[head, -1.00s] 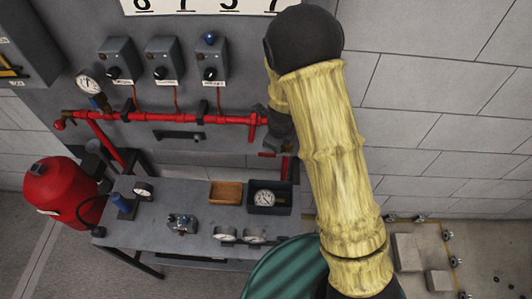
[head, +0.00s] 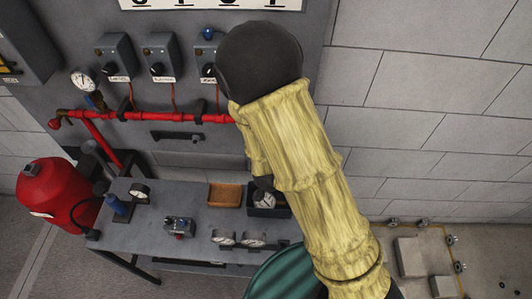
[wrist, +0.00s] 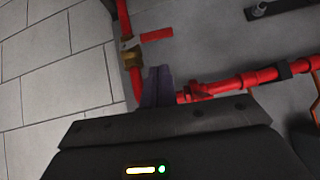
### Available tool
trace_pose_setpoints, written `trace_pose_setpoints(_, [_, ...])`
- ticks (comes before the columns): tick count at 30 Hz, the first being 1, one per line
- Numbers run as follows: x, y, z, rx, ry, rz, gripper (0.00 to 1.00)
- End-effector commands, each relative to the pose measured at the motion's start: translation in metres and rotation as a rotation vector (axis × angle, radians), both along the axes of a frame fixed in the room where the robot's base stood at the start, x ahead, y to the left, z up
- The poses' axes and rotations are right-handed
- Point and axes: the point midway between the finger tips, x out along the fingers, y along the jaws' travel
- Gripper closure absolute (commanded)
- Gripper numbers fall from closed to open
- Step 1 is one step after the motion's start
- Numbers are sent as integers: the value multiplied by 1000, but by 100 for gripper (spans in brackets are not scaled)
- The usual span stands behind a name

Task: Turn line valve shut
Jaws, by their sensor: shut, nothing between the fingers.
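A red lever (wrist: 157,35) on a brass valve body (wrist: 131,53) shows in the wrist view, on a short upright run of red pipe; it appears to be the line valve. The lever points out sideways from the pipe. My gripper (wrist: 157,72) is shut and empty, its dark fingers below the lever in the picture and apart from it. The red pipe (wrist: 240,80) runs off to the right behind the fingers. In the head view my arm hides the valve, and my fingers cannot be made out there.
The red pipe runs along the grey panel (head: 165,210) above a bench (head: 165,245) with gauges, a wooden tray (head: 224,194) and a dark box (head: 270,212). A red tank (head: 52,193) stands at the left. Three switch boxes sit above the pipe. Tiled wall (head: 430,110) is at right.

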Motion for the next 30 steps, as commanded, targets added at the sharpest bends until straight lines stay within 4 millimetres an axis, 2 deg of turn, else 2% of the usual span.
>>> trace_pose_setpoints(11, [5, 0, -3, 2, 1, -5, 100])
trace_pose_setpoints(30, [55, 2, -53, 2, 3, -5, 100])
